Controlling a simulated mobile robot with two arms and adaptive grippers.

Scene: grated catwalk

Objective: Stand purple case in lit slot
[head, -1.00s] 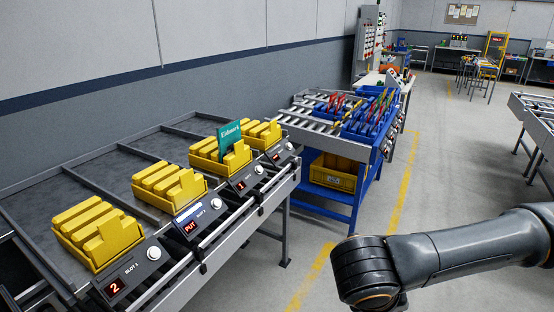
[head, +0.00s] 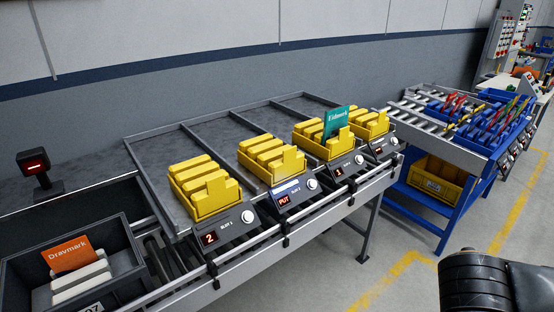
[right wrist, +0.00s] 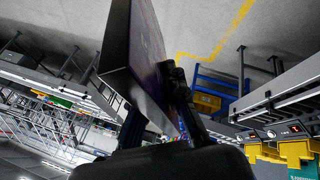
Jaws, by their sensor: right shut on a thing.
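The purple case (right wrist: 148,52) is in the right wrist view, looking dark with a purple face, tilted. My right gripper (right wrist: 160,100) is shut on it, with a dark finger on each side. The head view shows only part of my right arm at the lower right, not the case. The lit slot is the yellow rack (head: 272,158) behind the display reading PUT (head: 284,201), with a bright label strip above the word. No case shows standing in that rack. My left gripper is in neither view.
A yellow rack (head: 205,188) with display 2 is to its left. The rack to its right (head: 315,140) holds a teal case (head: 337,121). A grey crate (head: 112,222) with an orange case (head: 70,254) is at lower left. A blue cart (head: 420,205) stands right.

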